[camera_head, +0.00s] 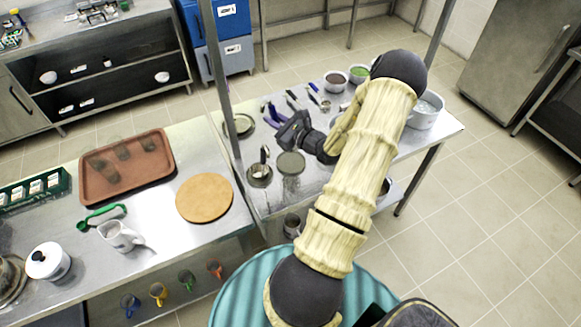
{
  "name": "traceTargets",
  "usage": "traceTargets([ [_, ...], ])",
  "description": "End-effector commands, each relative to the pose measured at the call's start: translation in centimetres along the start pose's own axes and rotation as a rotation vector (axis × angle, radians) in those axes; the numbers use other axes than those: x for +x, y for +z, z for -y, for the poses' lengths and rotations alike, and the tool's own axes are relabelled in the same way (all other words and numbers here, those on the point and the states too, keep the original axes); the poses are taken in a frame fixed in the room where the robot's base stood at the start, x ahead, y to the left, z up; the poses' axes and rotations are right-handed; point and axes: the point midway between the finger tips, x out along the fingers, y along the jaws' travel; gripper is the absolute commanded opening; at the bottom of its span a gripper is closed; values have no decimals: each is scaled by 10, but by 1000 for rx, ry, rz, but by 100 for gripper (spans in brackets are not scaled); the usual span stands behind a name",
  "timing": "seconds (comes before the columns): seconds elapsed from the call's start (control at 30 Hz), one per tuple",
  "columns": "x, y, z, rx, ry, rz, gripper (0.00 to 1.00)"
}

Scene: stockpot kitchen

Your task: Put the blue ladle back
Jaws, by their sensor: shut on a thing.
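My gripper (284,130) reaches left over the steel counter, near the middle of the picture. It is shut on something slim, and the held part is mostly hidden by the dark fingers. A blue utensil (271,113), which looks like the blue ladle, shows right at the fingertips. Its bowl cannot be made out. Just below the gripper stand a small metal pot (260,176) with a dark handle rising from it and a round grey-green lidded container (291,164).
Bowls (335,82) and a large steel pot (426,112) stand at the right end.

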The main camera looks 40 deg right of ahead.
Motion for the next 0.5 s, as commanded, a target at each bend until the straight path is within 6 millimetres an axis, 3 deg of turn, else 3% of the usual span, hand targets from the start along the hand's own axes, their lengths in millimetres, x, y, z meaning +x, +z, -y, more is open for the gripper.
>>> traceTargets([
  [0.33, 0, 0, 0, -1, 0, 2, 0],
  [0.5, 1, -15, -4, 3, 1, 1, 0],
])
